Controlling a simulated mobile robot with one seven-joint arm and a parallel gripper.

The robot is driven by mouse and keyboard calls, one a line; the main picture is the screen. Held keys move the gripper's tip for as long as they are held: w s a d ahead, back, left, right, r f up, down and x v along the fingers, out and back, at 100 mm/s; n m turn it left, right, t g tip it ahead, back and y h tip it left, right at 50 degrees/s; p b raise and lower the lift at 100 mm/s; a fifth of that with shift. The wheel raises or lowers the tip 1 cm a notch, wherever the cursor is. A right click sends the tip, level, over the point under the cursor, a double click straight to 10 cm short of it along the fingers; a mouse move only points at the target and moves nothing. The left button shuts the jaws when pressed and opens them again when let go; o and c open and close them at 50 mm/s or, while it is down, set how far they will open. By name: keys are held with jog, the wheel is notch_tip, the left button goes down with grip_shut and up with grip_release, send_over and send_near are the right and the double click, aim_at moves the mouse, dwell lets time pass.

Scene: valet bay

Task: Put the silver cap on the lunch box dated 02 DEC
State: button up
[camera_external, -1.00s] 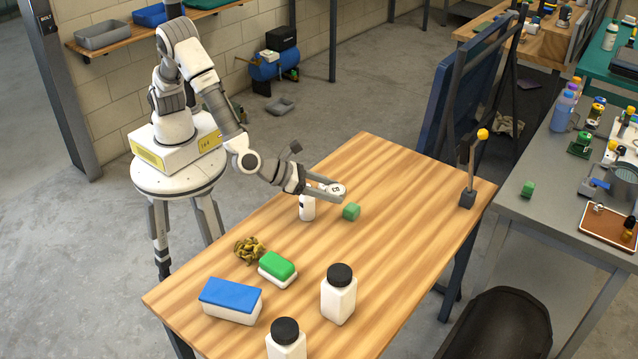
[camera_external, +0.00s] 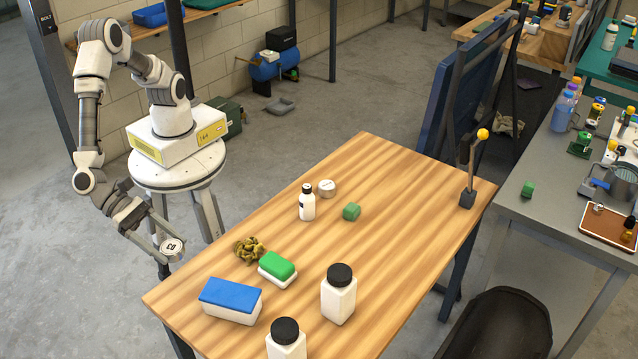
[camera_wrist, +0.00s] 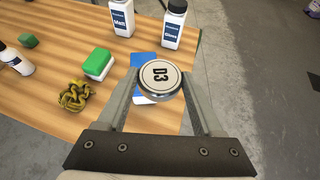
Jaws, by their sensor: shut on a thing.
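Two lunch boxes stand on the table: one with a blue lid (camera_external: 230,295) and a smaller one with a green lid (camera_external: 277,267). No date can be read on either. In the wrist view the held cap partly hides the blue-lidded box (camera_wrist: 144,60); the green-lidded one (camera_wrist: 97,63) is clear. Another silvery round cap (camera_external: 327,188) lies on the table.
Two white bottles with black lids, labelled Matt (camera_wrist: 122,17) and Gloss (camera_wrist: 174,22), stand at the near end. A small white bottle (camera_external: 307,203), a green block (camera_external: 352,211) and a yellow-black tangle (camera_external: 249,249) are also on the table (camera_external: 400,200). The right half is mostly bare.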

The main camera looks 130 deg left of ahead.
jog(key=b, duration=0.2)
send_over(224, 291)
notch_tip(224, 291, down, 7)
jog(key=shift+r, duration=0.1)
jog(key=shift+f+b, duration=0.35)
jog(key=shift+f, duration=1.7)
jog(key=shift+f, duration=0.1)
jog(key=shift+f, duration=0.15)
jog(key=o, duration=1.4)
jog(key=shift+a, duration=0.1)
jog(key=shift+c, duration=0.2)
jog(key=shift+r, duration=0.4)
jog(key=p+v, duration=0.1)
jog(key=v, duration=1.1)
jog(key=shift+f, duration=0.15)
